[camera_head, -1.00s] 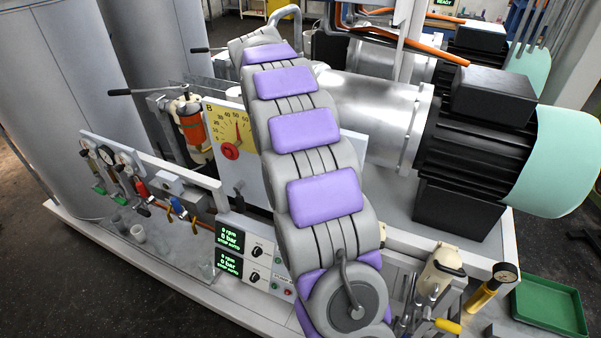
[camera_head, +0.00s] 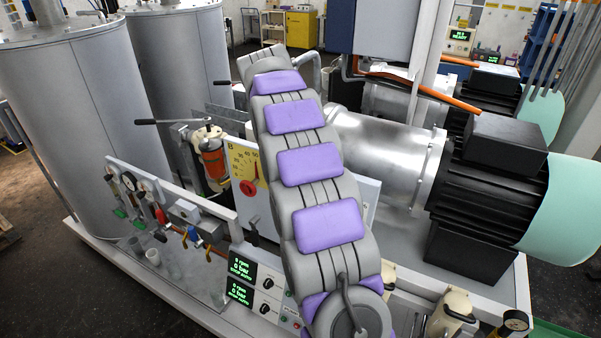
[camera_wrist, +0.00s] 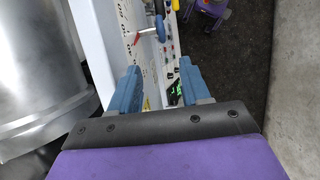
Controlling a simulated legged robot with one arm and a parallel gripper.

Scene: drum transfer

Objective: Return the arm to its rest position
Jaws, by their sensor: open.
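My arm, grey with purple pads, rises through the middle of the head view and leans up and to the left. It covers part of the machine behind it. My gripper (camera_wrist: 153,88) shows in the wrist view as two blue fingers set apart, with nothing between them. It hangs above a white panel (camera_wrist: 112,35) with gauge markings, apart from it as far as I can tell. The gripper itself is hidden in the head view.
Two grey tanks (camera_head: 75,130) stand at the left. A silver cylinder (camera_head: 385,150) and black motor (camera_head: 490,190) lie at the right. A dial panel (camera_head: 365,195) is behind my arm. Valves (camera_head: 140,205) and displays (camera_head: 240,270) line the front. A green tray (camera_head: 560,335) sits at the lower right.

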